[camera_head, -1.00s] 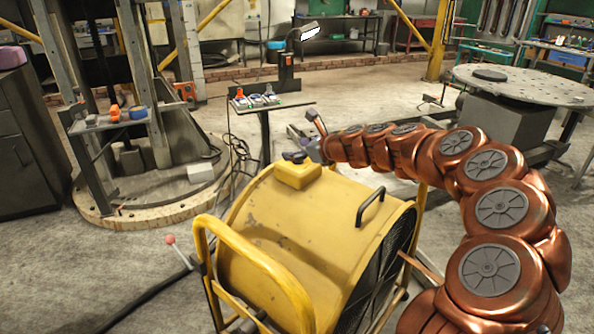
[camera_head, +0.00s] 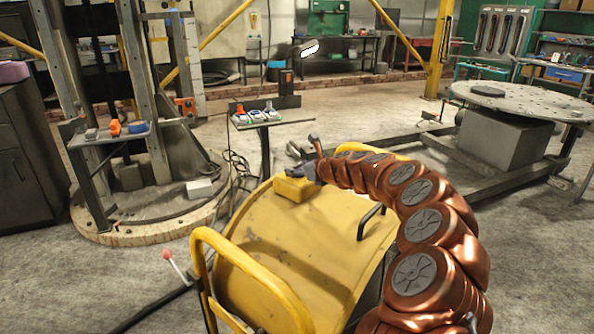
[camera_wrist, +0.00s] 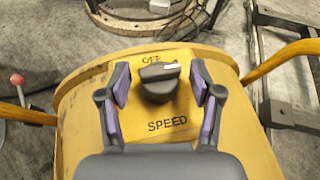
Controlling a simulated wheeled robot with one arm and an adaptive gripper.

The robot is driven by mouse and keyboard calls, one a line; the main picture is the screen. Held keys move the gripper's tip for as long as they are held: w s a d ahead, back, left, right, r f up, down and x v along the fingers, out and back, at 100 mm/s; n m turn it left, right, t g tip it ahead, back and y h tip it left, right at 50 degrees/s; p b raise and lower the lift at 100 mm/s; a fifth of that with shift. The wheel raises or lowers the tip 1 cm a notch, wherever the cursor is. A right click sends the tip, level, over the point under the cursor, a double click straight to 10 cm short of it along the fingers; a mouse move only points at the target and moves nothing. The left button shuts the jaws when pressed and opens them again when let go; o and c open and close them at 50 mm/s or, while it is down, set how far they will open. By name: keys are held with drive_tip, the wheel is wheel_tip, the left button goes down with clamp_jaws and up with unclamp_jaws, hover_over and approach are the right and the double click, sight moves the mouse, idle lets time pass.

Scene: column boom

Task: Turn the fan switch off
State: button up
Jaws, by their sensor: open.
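The yellow drum fan (camera_head: 300,235) stands on the floor in front of me. A small yellow switch box (camera_head: 293,190) sits on its top. In the wrist view the dark fan switch knob (camera_wrist: 158,86) sits between the words OFF and SPEED. Its white mark is at the right end of its ridge, not straight at OFF. My gripper (camera_wrist: 160,84) is open, with one purple-padded finger on each side of the knob. Gaps show between pads and knob. In the head view my gripper (camera_head: 302,173) is at the switch box and hides the knob.
A yellow tube handle (camera_head: 240,265) rises at the fan's near left. A lever with a pink ball (camera_head: 167,255) stands left of it. A small stand with switches (camera_head: 258,117) is behind the fan. A round metal table (camera_head: 525,100) stands to the right.

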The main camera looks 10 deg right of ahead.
drive_tip(key=shift+w+a+f, duration=0.15)
drive_tip(key=shift+w+a, duration=0.05)
drive_tip(key=shift+w, duration=0.2)
drive_tip(key=c, duration=1.1)
